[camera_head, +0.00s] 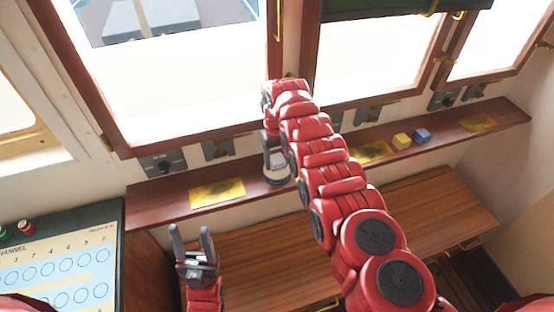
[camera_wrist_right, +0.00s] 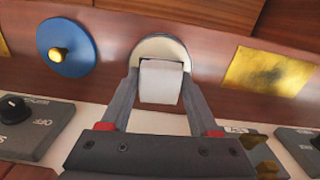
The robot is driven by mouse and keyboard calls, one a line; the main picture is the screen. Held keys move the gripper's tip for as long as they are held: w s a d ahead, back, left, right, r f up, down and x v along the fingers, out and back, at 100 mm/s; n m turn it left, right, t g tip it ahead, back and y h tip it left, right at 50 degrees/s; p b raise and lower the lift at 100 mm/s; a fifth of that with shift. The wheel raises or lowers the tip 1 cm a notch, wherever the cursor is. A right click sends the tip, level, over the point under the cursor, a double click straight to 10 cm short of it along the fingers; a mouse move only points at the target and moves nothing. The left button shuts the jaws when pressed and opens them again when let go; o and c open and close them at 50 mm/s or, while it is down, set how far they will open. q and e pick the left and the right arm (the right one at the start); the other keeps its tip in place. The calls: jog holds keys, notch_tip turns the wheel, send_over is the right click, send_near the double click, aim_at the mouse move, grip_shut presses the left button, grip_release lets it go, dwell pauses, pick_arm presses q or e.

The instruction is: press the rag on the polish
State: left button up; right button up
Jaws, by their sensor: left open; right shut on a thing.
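My right gripper (camera_head: 275,158) reaches over the window shelf. In the right wrist view my right gripper (camera_wrist_right: 160,92) is shut on a white block-like pad, which I take for the rag (camera_wrist_right: 161,85). Right by the rag is a round tin with a pale cream face, which I take for the polish (camera_wrist_right: 148,45); its blue rim shows under the gripper in the head view (camera_head: 278,182). The rag overlaps the tin's near part; I cannot tell whether they touch. My left gripper (camera_head: 194,243) is open and empty, low in front of the shelf.
A blue disc with a yellow knob (camera_wrist_right: 72,62) lies beside the tin. Yellow plates (camera_head: 217,192) are on the shelf (camera_head: 150,208). Switch boxes (camera_head: 163,163) line the wall behind.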

aim_at(277, 158)
jog(key=shift+f+b, duration=0.55)
jog(key=shift+b, duration=0.05)
dwell(1.4)
notch_tip(277, 158, up, 3)
jog(key=shift+f+p, duration=0.2)
jog(key=shift+p, duration=1)
notch_tip(277, 158, up, 2)
jog(key=shift+r+p, duration=0.1)
jog(key=shift+p, duration=0.6)
jog(key=shift+r+p, duration=0.4)
jog(key=shift+r, duration=0.75)
